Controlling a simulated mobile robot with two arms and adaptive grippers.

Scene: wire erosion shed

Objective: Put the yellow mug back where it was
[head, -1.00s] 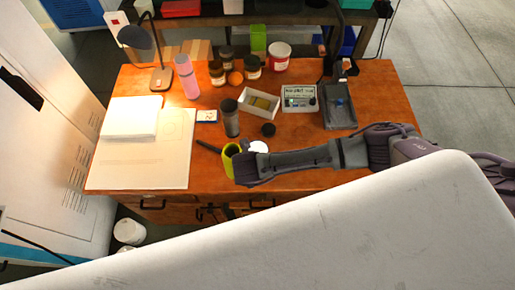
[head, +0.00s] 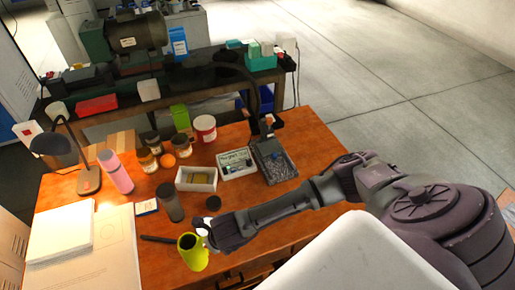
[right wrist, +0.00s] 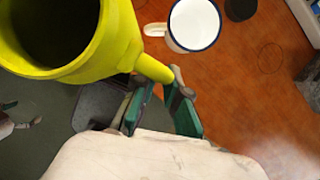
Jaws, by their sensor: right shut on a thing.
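The yellow mug (head: 193,254) is at the front edge of the wooden desk in the head view, opening up and slightly tilted. My right gripper (head: 208,236) is beside it on its right. In the right wrist view the yellow mug (right wrist: 108,42) fills the upper left, and its handle runs between the green-padded fingers of my right gripper (right wrist: 162,104), shut on it. Whether the mug's base touches the desk is hidden. A white mug with a dark blue rim (right wrist: 195,22) stands on the desk just behind; my gripper mostly hides it in the head view. My left gripper is not in view.
A dark marker (head: 157,239) lies left of the mug. A grey tumbler (head: 170,204), a black lid (head: 213,202) and a white open box (head: 197,185) stand behind. Paper and a book (head: 62,232) cover the left. The desk's right front (head: 285,236) is bare.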

